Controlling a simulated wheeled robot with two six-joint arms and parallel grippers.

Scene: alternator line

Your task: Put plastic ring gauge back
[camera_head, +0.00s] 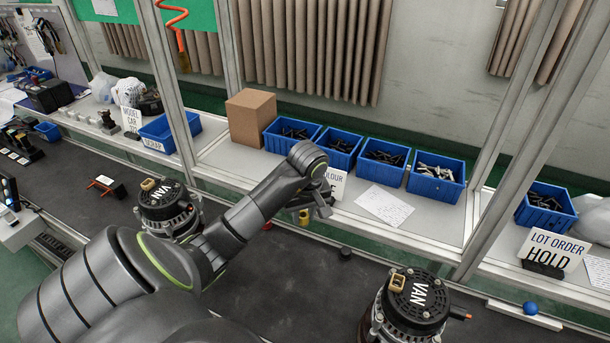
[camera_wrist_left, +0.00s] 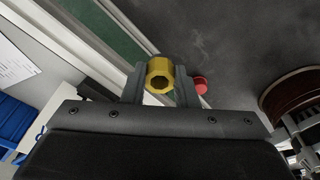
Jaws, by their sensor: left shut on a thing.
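A yellow ring gauge (camera_wrist_left: 158,66) sits between the two fingers of my left gripper (camera_wrist_left: 160,84) in the left wrist view, its hole facing the camera. In the head view the yellow gauge (camera_head: 304,217) shows below the gripper (camera_head: 304,209), over the front edge of the shelf. The left gripper is shut on it. Much of this gripper is hidden behind my wrist in the head view. A small red piece (camera_head: 267,225) lies to its left and also shows in the left wrist view (camera_wrist_left: 201,84). A small black piece (camera_head: 346,252) lies on the dark surface to its right.
Blue bins (camera_head: 434,180) of parts and a cardboard box (camera_head: 251,116) stand on the shelf behind. A sign partly hidden by my arm and a paper sheet (camera_head: 384,205) are near the gripper. Alternators (camera_head: 413,299) (camera_head: 167,205) stand on the dark surface. A LOT ORDER HOLD sign (camera_head: 552,251) is at right.

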